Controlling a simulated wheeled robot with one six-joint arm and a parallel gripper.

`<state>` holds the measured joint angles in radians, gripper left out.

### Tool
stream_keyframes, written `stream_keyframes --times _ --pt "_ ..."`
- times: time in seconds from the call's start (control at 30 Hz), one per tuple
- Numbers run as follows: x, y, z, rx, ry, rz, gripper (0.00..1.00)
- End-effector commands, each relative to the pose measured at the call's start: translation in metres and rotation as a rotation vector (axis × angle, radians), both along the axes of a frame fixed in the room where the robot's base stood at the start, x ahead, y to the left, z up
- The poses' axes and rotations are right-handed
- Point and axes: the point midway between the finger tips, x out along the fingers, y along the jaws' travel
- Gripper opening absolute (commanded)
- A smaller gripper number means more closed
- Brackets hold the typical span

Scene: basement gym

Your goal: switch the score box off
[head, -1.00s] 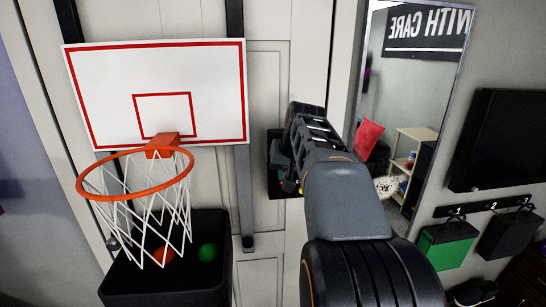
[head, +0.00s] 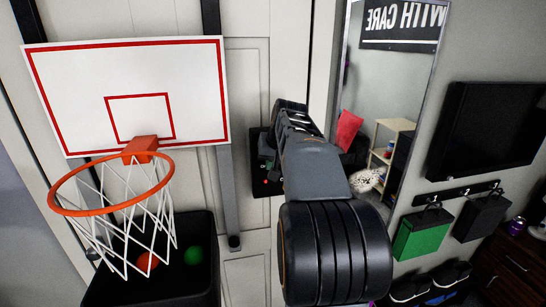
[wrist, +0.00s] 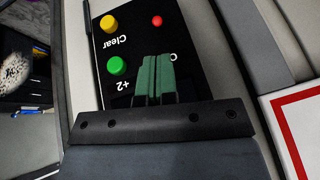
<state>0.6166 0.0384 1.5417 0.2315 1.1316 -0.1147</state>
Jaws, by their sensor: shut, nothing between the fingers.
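The score box (head: 259,187) is a black box on the pale door, right of the hoop, partly hidden by my arm in the head view. A small red spot shows on its face. In the wrist view the score box (wrist: 111,45) has a yellow button (wrist: 108,24) by "Clear", a green button (wrist: 116,65) by "+2" and a small red round part (wrist: 157,20). A label starting with "O" is partly covered by my gripper (wrist: 158,60). Its green fingers are together and empty, over the box face. I cannot tell whether they touch it. A switch is not visible.
The backboard (head: 190,75) and orange hoop (head: 60,200) are left of my arm. A black bin (head: 205,285) with balls stands below. A mirror (head: 400,75) is to the right, with green (head: 418,237) and black (head: 480,218) bags on hooks beyond.

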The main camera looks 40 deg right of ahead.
Motion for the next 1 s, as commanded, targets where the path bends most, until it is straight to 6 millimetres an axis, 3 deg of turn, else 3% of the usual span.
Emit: stream_keyframes --times 0.2,0.4,1.0 --pt "0.015 -0.002 -0.028 0.001 0.002 0.000 0.00" --pt "0.023 -0.003 -0.043 0.000 0.001 0.000 0.00" --pt "0.025 -0.004 -0.050 -0.005 -0.010 0.000 0.00"
